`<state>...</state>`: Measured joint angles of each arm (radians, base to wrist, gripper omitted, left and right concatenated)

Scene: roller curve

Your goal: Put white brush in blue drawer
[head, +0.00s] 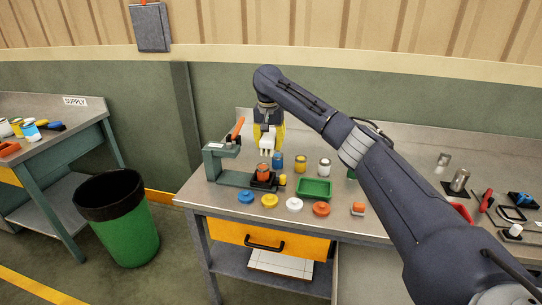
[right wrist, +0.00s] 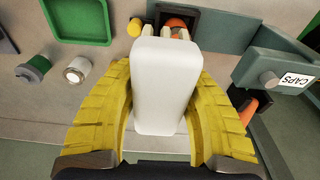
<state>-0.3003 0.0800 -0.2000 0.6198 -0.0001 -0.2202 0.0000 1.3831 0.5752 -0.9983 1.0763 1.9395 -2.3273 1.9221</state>
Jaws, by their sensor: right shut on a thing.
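My right gripper (head: 267,138) is shut on a white block-like thing with short prongs at its far end, which I take as the white brush (head: 267,149). In the right wrist view the white brush (right wrist: 160,85) sits between the yellow fingers (right wrist: 160,100), its prongs pointing away from me. My left gripper is not in view.
Coloured caps (head: 294,205) lie along the bench's front, with several small jars (head: 300,164) behind. A green tray (head: 315,187) sits beside the fixture. Tools (head: 487,200) lie at the right. A green bin (head: 125,230) stands on the floor between this bench and the supply table (head: 75,120).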

